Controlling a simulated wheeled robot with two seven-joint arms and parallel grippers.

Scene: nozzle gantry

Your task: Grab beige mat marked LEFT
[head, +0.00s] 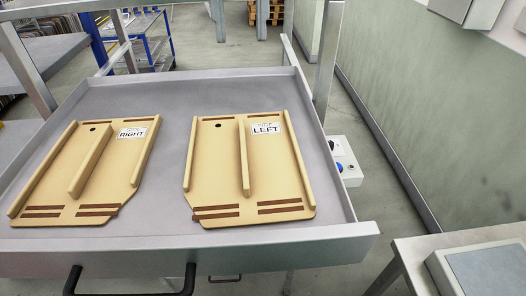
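The beige mat marked LEFT (217,165) lies flat in the right half of a grey metal tray or drawer (185,90). It has a raised rib down its middle, raised rails along its sides, brown strips near its front edge and a white LEFT label at its top right. The similar beige mat marked RIGHT (117,165) lies in the left half of the tray, apart from the LEFT mat by a strip of bare grey. Neither of my grippers can be made out in the head view, and nothing is seen touching either mat.
The tray has a raised metal rim, and a black handle (188,279) sits below its front edge. Metal posts (327,60) rise behind it. A grey bench (440,250) stands at the lower right, and a control box (346,160) sits beside the tray.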

